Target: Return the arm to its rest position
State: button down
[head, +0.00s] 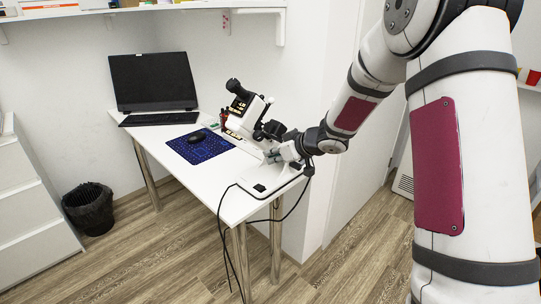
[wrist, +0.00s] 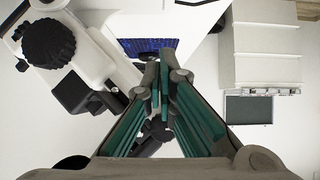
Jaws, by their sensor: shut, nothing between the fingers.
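My arm reaches in from the right in the head view. In the wrist view the fingers of my gripper (wrist: 160,75) come together and are shut, with nothing held. The device fills the left of that view, with a large black knob (wrist: 48,43). In the head view my gripper overlaps the lower part of the device; I cannot tell whether they touch.
A monitor (head: 153,80), keyboard (head: 158,118) and mouse (head: 196,138) on a blue mat (head: 212,149) stand on the table. Black cables (head: 230,240) hang at its front. A bin (head: 90,208) and white drawers (head: 30,215) stand left. A shelf (head: 150,9) is above. Floor in front is clear.

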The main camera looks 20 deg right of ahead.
jog(key=s+d+r+m+h+p, duration=0.2)
jog(key=s+d+r+h, duration=0.2)
jog(key=s+r, duration=0.5)
jog(key=s+d+r+m+h+p, duration=0.2)
jog(key=s+d+r+h, duration=0.15)
jog(key=s+r, duration=0.45)
jog(key=s+a+r+g+p, duration=0.1)
jog(key=s+a, duration=0.1)
jog(key=s, duration=0.7)
jog(key=s+a+r+m+g+y+p, duration=0.1)
jog(key=s+a+g, duration=0.1)
jog(key=s, duration=0.8)
jog(key=s+a+r+m+g+y+p, duration=0.1)
jog(key=s+a+g, duration=0.1)
jog(key=s, duration=0.8)
jog(key=shift+s+a+r, duration=0.15)
jog(key=shift+a+r, duration=0.1)
jog(key=shift+a, duration=0.5)
jog(key=c, duration=2.3)
grip_release()
